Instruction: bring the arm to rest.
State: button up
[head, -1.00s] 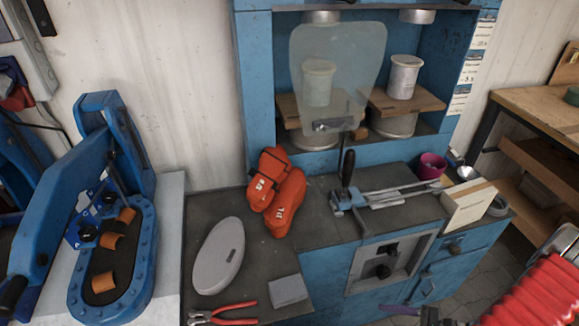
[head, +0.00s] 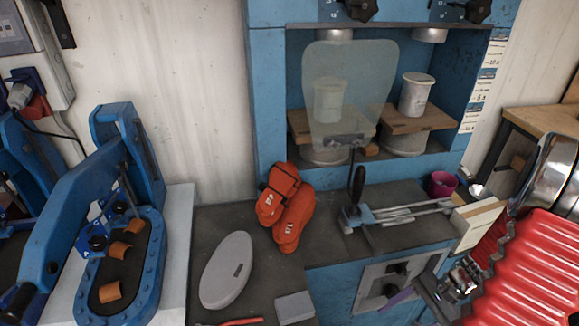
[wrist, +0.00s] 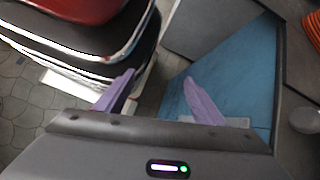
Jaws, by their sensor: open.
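My gripper shows in the wrist view (wrist: 160,95) with its two purple fingers apart and nothing between them. In the head view my gripper (head: 400,305) is at the lower right, in front of the blue cabinet below the bench, partly cut off by the bottom edge. My arm with its red ribbed sleeve fills the lower right corner. In the wrist view the fingers point toward the floor and the blue cabinet front (wrist: 232,85).
A blue press cabinet (head: 262,90) stands behind the dark bench. On the bench lie orange gloves (head: 290,215), a grey oval pad (head: 226,270), a grey block (head: 294,307) and a lever tool (head: 357,185). A blue clamp machine (head: 150,270) stands at left.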

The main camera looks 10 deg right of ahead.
jog(key=a+r+n+t+h, duration=0.2)
jog(key=a+r+n, duration=0.3)
jog(key=r, duration=0.4)
jog(key=a+r+n+t+h, duration=0.2)
jog(key=a+r+n+h, duration=0.1)
jog(key=a+r, duration=0.4)
jog(key=w+a+r+n+t+h, duration=0.1)
jog(key=a+r+n+h, duration=0.2)
jog(key=r, duration=1)
jog(key=a+n, duration=0.3)
jog(key=shift+a+r+n+t, duration=0.2)
jog(key=shift+n+t, duration=0.1)
jog(key=shift+t, duration=0.1)
jog(key=shift+w, duration=0.1)
